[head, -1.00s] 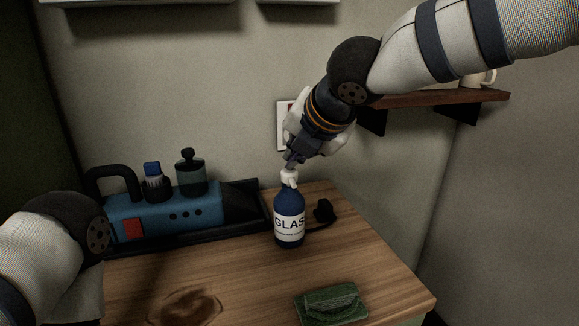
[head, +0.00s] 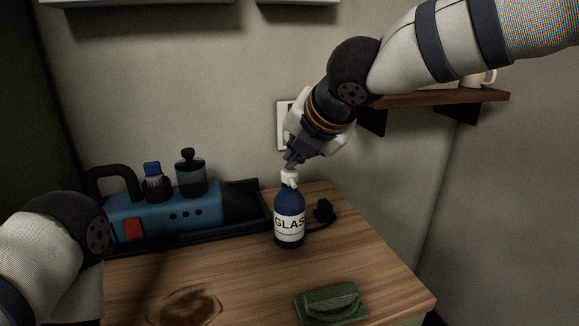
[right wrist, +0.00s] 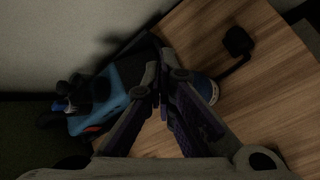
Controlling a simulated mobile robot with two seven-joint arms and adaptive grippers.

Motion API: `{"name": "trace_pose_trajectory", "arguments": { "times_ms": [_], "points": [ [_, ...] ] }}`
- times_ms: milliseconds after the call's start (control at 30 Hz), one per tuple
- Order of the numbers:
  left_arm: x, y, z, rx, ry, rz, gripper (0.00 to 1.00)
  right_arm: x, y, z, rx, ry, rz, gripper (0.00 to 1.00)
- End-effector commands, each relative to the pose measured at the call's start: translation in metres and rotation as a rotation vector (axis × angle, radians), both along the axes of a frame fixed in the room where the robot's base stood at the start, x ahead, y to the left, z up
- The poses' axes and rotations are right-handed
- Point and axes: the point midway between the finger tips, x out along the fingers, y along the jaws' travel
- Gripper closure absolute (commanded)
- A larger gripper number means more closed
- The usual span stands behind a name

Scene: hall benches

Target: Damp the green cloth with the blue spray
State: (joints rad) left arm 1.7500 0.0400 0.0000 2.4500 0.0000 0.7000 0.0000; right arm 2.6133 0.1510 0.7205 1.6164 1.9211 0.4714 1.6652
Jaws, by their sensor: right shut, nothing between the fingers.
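The blue spray (head: 289,217) is a dark blue bottle with a white "GLAS" label and a white spray head. It stands upright on the wooden bench top, and part of it shows behind the fingers in the right wrist view (right wrist: 207,88). My right gripper (head: 289,164) is shut and empty, its fingertips at or just above the spray head; I cannot tell whether they touch. The green cloth (head: 331,304) lies folded near the bench's front edge, in front of the bottle and to its right. My left arm shows at the left edge, but its gripper is out of view.
A black plug with a cord (head: 323,212) lies behind the spray. A brown stain (head: 190,305) marks the front bench top.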

Motion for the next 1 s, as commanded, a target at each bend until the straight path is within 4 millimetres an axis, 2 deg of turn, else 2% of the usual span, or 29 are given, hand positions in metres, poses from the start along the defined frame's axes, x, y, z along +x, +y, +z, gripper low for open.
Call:
{"name": "trace_pose_trajectory", "arguments": {
  "times_ms": [200,500,900,1000],
  "points": [
    [0.0,0.0,0.0,0.0,0.001,0.0,0.42,0.0,0.0,-0.01,-0.003,0.003,0.0,1.0],
    [0.0,0.0,0.0,0.0,0.002,0.0,0.42,0.0,0.0,-0.012,-0.003,0.006,-0.001,1.0],
    [0.0,0.0,0.0,0.0,0.002,0.0,0.42,0.0,0.0,-0.004,-0.002,0.004,0.0,1.0],
    [0.0,0.0,0.0,0.0,0.001,0.0,0.42,0.001,0.0,0.006,0.001,0.002,-0.002,1.0]
  ]
}}
